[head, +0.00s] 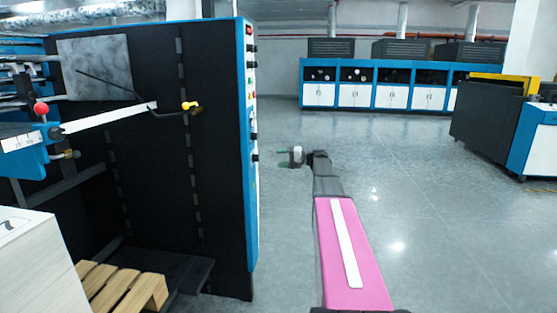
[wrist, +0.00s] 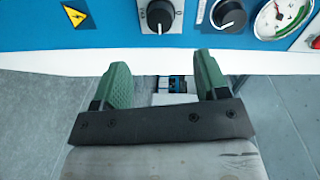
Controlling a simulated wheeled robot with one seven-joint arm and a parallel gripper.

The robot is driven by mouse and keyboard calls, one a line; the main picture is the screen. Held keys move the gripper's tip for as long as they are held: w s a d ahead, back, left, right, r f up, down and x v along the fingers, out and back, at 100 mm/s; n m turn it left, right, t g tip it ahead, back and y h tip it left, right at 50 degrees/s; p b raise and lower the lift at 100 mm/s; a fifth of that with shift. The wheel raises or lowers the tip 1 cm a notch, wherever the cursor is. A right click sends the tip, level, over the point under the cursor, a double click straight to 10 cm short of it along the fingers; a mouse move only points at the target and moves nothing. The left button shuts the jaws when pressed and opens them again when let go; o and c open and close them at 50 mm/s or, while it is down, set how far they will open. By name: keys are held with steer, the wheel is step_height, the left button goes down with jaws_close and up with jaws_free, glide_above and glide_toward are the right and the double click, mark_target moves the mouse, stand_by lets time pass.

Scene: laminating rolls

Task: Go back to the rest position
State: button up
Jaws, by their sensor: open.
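My gripper (head: 283,158) is at the end of my extended arm in the head view, just right of the tall machine's front edge and pointing left toward it. In the wrist view my gripper (wrist: 166,62) has its two green fingers apart with nothing between them. Just beyond the fingertips is a blue and white control panel (wrist: 110,32) with a black rotary knob (wrist: 158,16), another knob (wrist: 228,16) and a round gauge (wrist: 278,16). I cannot tell whether the fingertips touch the panel.
The tall black machine (head: 150,160) with a blue edge fills the left. A wooden pallet (head: 125,287) and a pale cabinet (head: 38,260) stand at lower left. Blue and white cabinets (head: 390,85) line the back. Another machine (head: 490,115) is at right. Open floor (head: 440,220) lies between.

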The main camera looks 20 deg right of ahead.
steer(key=s+a+f+g+h, duration=0.2)
steer(key=s+a+f+h, duration=0.3)
steer(key=s+f, duration=0.5)
steer(key=s+a+f+g+h, duration=0.2)
steer(key=s+a+f+g, duration=0.1)
steer(key=s+a+f, duration=0.65)
steer(key=s+d+f+n+g+h, duration=0.1)
steer(key=s+f+n+h, duration=0.2)
steer(key=s+f+h, duration=0.5)
steer(key=s+f, duration=0.4)
steer(key=s, duration=0.4)
steer(key=shift+d+g+h, duration=0.3)
steer(key=shift+g+h, duration=0.1)
